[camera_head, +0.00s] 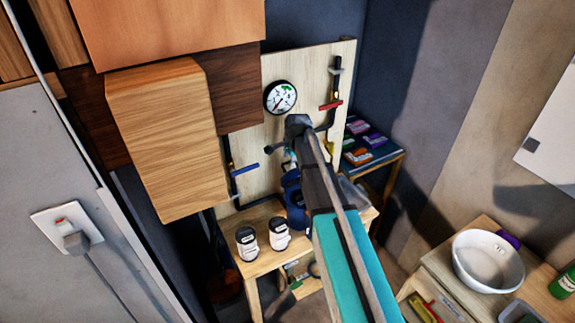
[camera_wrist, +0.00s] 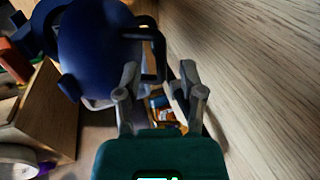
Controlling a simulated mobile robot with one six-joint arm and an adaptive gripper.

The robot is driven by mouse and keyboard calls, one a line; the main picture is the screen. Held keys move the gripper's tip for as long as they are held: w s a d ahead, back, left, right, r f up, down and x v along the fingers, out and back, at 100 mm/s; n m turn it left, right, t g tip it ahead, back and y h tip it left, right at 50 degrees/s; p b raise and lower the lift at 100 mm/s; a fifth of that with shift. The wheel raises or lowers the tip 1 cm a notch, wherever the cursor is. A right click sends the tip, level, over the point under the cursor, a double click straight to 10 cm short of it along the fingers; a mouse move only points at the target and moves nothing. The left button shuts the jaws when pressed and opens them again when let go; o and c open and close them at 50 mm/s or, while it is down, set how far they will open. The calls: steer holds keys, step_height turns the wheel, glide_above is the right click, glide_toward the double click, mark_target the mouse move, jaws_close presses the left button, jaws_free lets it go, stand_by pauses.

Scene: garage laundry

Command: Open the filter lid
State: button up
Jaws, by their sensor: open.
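A dark blue rounded housing (camera_wrist: 95,50), which looks like the filter, fills the upper left of the wrist view. A black bent bar (camera_wrist: 158,50) sits at its right side, just beyond my fingers. My gripper (camera_wrist: 160,78) is open, with its two grey fingers apart and nothing clearly held between them. I cannot tell whether the fingers touch the bar. In the head view the blue housing (camera_head: 293,192) stands on a small wooden table, partly hidden by my arm. The lid cannot be made out separately.
A pale wooden board (camera_head: 275,155) with a round gauge (camera_head: 280,97), a blue-handled valve (camera_head: 246,169) and a red-handled valve (camera_head: 331,106) stands behind. Two white jars (camera_head: 279,233) stand on the table (camera_head: 255,265). Wooden cabinets (camera_head: 165,140) overhang at left.

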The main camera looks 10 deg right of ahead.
steer(key=shift+w+f+b, duration=0.15)
steer(key=shift+f+b, duration=0.15)
steer(key=shift+f, duration=0.25)
jaws_close()
